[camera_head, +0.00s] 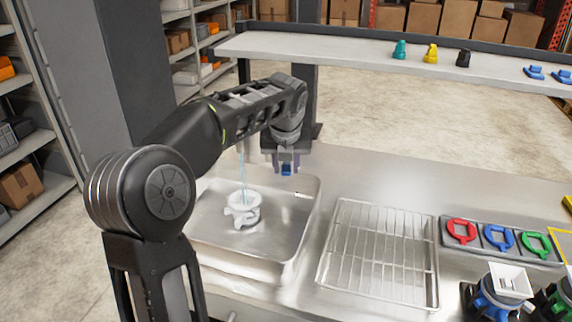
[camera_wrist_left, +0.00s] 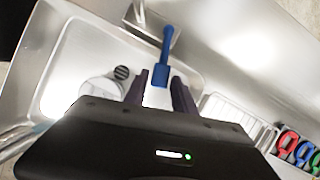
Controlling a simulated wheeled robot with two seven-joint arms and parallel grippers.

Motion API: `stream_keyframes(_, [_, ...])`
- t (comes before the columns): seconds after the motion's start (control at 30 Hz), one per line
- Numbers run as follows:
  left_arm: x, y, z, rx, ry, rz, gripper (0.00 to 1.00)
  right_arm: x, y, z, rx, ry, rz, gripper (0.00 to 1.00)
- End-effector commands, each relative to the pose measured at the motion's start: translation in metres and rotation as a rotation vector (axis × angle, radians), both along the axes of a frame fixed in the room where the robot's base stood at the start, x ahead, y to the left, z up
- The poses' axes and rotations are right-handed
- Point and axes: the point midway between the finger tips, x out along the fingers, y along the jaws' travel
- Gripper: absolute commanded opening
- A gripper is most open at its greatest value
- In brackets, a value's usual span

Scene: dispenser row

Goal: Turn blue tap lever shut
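The blue tap lever (camera_wrist_left: 165,52) shows in the left wrist view, its near end between my left gripper's (camera_wrist_left: 161,80) two dark fingers. The fingers stand apart on either side of it; I cannot tell whether they touch it. In the head view the left gripper (camera_head: 286,160) is over the sink's back edge, with a bit of the blue lever (camera_head: 286,170) showing below it. My arm hides most of the tap. A thin stream of water (camera_head: 243,178) falls into a white container (camera_head: 243,210) in the sink. My right gripper is not in view.
The steel sink (camera_head: 283,255) holds the white container. To its right are a wire rack (camera_head: 378,250), red, blue and green rings (camera_head: 498,238) on a dark panel, and dark dispensers (camera_head: 488,305). A shelf (camera_head: 370,62) with small coloured parts runs above the back. Counter behind the rack is clear.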

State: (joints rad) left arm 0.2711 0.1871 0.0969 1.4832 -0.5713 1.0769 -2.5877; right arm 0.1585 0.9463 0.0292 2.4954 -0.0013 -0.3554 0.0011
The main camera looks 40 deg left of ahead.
Motion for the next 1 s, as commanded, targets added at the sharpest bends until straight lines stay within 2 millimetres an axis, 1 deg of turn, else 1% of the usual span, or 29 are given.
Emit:
stream_keyframes(0.03, [0.0, 0.0, 0.0002, 0.0, 0.0, 0.0, 0.27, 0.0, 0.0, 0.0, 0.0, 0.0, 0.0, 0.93])
stream_keyframes(0.37, [0.0, 0.0, 0.0003, 0.0, 0.0, 0.0, 0.0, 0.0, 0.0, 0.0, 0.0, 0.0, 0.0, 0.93])
stream_keyframes(1.0, [0.0, 0.0, 0.0005, 0.001, -0.001, 0.0, 0.0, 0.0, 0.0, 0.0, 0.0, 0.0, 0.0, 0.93])
